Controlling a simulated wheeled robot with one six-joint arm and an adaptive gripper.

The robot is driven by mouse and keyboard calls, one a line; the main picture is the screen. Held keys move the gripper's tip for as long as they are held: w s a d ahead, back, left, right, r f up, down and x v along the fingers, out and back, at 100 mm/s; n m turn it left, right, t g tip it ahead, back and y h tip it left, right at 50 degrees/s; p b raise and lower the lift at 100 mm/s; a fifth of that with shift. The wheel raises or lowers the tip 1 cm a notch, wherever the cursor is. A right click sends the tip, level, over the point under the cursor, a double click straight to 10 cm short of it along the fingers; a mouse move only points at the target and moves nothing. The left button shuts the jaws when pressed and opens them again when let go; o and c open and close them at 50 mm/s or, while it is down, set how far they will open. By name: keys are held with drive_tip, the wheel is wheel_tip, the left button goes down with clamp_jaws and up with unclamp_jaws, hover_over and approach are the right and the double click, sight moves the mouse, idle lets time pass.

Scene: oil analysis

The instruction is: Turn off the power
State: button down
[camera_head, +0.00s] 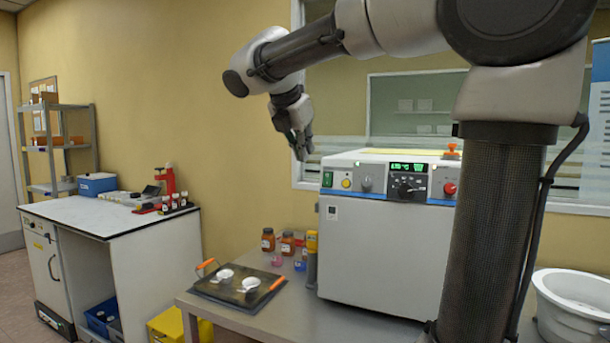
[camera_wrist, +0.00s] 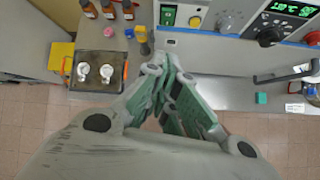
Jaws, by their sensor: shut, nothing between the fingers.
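The grey-white oven-like machine (camera_head: 375,250) stands on the bench, with a control panel along its top front. A green switch (camera_head: 327,179) is at the panel's left end; it also shows in the wrist view (camera_wrist: 168,16). The green display (camera_head: 408,167) is lit. A black dial (camera_head: 407,188) is below it and a red knob (camera_head: 450,188) is to the right. My gripper (camera_head: 301,152) is shut and empty, above and left of the panel, apart from it. In the wrist view my gripper (camera_wrist: 172,62) points toward the machine, below the green switch in the picture.
A dark tray (camera_head: 238,288) with two white dishes and orange handles lies left of the machine. Brown bottles (camera_head: 268,240) and a yellow-grey tool (camera_head: 311,258) stand beside it. A door handle (camera_wrist: 290,75) juts from the machine's front. A white basin (camera_head: 575,310) is at right.

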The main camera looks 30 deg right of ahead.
drive_tip(key=shift+s+d+r+n, duration=0.1)
drive_tip(key=shift+s+d+n, duration=0.1)
drive_tip(key=shift+n, duration=1)
approach(326, 182)
wheel_tip(326, 182, down, 4)
drive_tip(key=s+a, duration=0.1)
drive_tip(key=shift+w+d+f, duration=0.2)
drive_tip(key=shift+w+d, duration=0.5)
drive_tip(key=shift+d, duration=0.1)
drive_tip(key=shift+w+d+f, duration=0.2)
drive_tip(key=shift+w+d, duration=0.55)
drive_tip(key=shift+d, duration=0.05)
drive_tip(key=shift+w+d+r, duration=0.1)
drive_tip(key=shift+w+d, duration=0.15)
drive_tip(key=shift+d, duration=0.05)
drive_tip(key=shift+r, duration=0.15)
